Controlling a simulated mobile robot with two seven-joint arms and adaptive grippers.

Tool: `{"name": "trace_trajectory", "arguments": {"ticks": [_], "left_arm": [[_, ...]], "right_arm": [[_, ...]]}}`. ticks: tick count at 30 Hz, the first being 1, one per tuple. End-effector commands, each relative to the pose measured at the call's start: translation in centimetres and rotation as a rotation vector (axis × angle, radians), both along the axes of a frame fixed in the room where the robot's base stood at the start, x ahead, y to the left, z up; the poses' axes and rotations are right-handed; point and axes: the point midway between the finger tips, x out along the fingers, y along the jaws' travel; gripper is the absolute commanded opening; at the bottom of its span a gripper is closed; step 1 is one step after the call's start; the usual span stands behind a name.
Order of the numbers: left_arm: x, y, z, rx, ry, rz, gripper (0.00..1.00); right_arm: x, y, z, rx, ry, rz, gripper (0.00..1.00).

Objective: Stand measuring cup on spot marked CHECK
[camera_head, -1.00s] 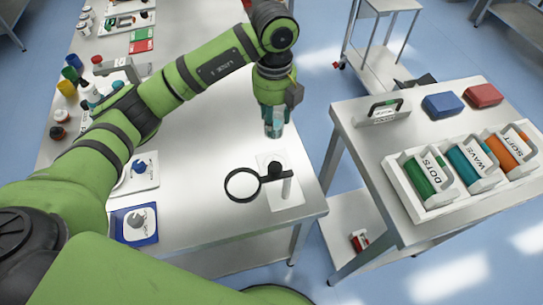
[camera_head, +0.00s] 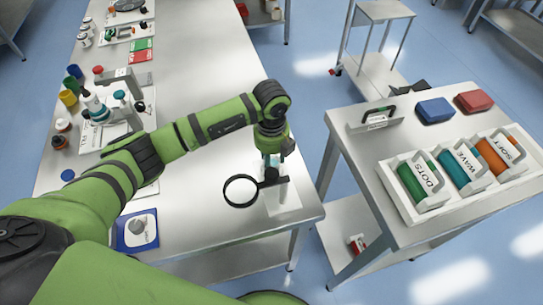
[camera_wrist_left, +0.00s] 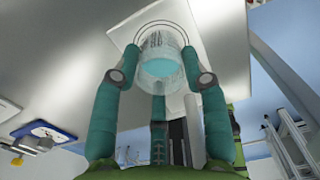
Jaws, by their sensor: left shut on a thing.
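My left gripper (camera_head: 271,152) points down at the front right of the steel table. It is shut on the clear measuring cup (camera_wrist_left: 162,58), which holds light blue liquid. In the left wrist view the gripper's fingers (camera_wrist_left: 160,75) flank the cup. The cup is over a white card (camera_head: 284,198), inside a printed ring on it; I cannot tell whether it touches. No CHECK lettering is readable. My right gripper is not in view.
A black-ringed magnifier (camera_head: 241,191) stands close beside the cup. A blue-bordered card (camera_head: 136,229) lies at the table's front left. Bottles and a grey stand (camera_head: 128,82) line the left side. A side table holds a white tray (camera_head: 408,207) of rollers. The table's middle is clear.

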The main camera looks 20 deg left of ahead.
Motion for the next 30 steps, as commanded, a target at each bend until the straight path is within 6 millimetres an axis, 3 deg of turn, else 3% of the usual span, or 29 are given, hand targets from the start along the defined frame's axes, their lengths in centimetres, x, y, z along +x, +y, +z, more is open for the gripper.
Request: {"name": "trace_trajectory", "arguments": {"ticks": [8,9,10,11,24,30], "left_arm": [[0.0,0.0,-0.4,0.000,0.000,-0.001,0.12],[0.0,0.0,-0.3,0.000,0.000,0.000,0.52],[0.0,0.0,-0.3,0.000,0.000,0.000,0.64],[0.0,0.0,-0.3,0.000,0.000,0.000,0.68],[0.1,0.0,0.4,-0.001,-0.003,0.000,0.68],[0.2,-0.1,3.9,-0.002,-0.008,-0.002,0.68]], "right_arm": [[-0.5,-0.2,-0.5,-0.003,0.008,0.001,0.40],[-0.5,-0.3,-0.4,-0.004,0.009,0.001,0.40],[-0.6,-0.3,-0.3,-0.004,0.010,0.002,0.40],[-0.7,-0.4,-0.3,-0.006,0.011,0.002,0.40],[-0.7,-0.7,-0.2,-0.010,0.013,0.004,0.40],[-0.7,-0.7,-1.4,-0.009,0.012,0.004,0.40]]}}
